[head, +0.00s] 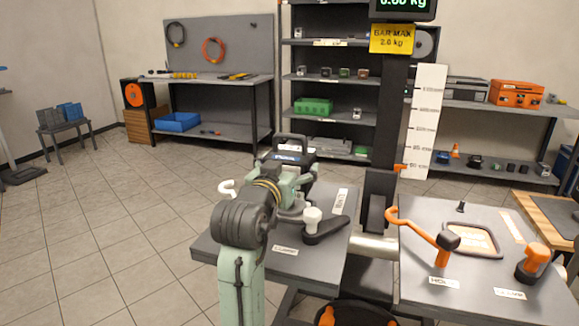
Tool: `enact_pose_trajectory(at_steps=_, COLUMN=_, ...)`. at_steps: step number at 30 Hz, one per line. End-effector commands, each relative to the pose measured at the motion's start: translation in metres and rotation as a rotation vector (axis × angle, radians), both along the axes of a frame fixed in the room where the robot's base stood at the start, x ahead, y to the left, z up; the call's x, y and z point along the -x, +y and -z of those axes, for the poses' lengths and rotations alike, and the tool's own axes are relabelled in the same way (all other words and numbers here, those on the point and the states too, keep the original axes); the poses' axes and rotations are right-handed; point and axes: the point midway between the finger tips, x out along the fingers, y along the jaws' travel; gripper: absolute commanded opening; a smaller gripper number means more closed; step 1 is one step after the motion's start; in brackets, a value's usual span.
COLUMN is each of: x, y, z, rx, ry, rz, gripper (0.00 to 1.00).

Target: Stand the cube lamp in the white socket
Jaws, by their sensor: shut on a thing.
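My gripper (291,140) is in the middle of the head view, at the end of my pale green arm, above the far side of the left grey table (228,248). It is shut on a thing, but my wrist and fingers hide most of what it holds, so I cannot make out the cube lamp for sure. A white upright round piece (313,215) stands on a black lever-like base on this table, right of my wrist and below it in the picture. It may be the white socket, but I cannot tell.
A white hook (228,187) shows left of my arm. A dark post (379,130) separates the two tables. The right table (420,275) bears an orange bent lever (415,228), a frame (474,240) and an orange knob (533,262).

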Motion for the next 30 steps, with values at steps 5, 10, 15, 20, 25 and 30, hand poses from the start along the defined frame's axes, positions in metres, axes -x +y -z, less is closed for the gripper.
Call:
enact_pose_trajectory(at_steps=5, x=0.0005, y=0.0000, z=-0.0011, rx=0.001, ry=-0.005, rz=0.000, gripper=0.22)
enact_pose_trajectory(at_steps=10, x=0.0005, y=-0.0001, z=0.0002, rx=0.001, ry=-0.005, rz=0.000, gripper=0.22)
enact_pose_trajectory(at_steps=15, x=0.0005, y=-0.0002, z=0.0008, rx=0.000, ry=-0.005, rz=0.000, gripper=0.22)
enact_pose_trajectory(at_steps=20, x=0.0005, y=-0.0001, z=0.0008, rx=0.001, ry=-0.005, rz=0.000, gripper=0.84)
enact_pose_trajectory(at_steps=25, x=0.0003, y=0.0000, z=0.0015, rx=0.000, ry=-0.004, rz=0.000, gripper=0.96)
enact_pose_trajectory(at_steps=30, x=0.0001, y=-0.0001, z=0.0022, rx=0.001, ry=-0.002, rz=0.000, gripper=1.00)
